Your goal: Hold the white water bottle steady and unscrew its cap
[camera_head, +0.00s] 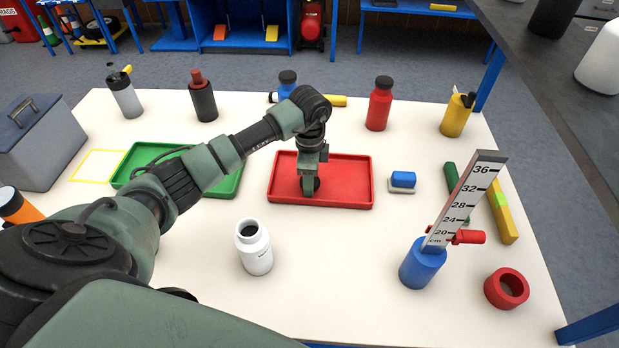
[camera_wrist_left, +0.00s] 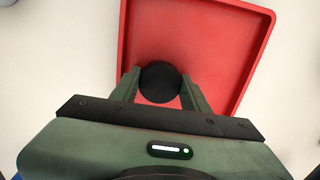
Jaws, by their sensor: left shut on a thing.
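The white water bottle (camera_head: 254,252) stands upright on the table with its dark mouth open and no cap on it. My left gripper (camera_head: 311,185) points down over the red tray (camera_head: 358,183), behind and to the right of the bottle. It is shut on the round black cap (camera_wrist_left: 160,82), which sits between the two fingers (camera_wrist_left: 160,88) in the left wrist view. In the head view the cap is mostly hidden by the gripper. I cannot tell whether it touches the tray floor. Nothing holds the bottle. My right gripper is out of view.
A green tray (camera_head: 228,186) lies left of the red one, partly behind my arm. A blue cylinder with a ruler (camera_head: 422,264) and a red ring (camera_head: 506,289) stand at right. Several bottles line the back.

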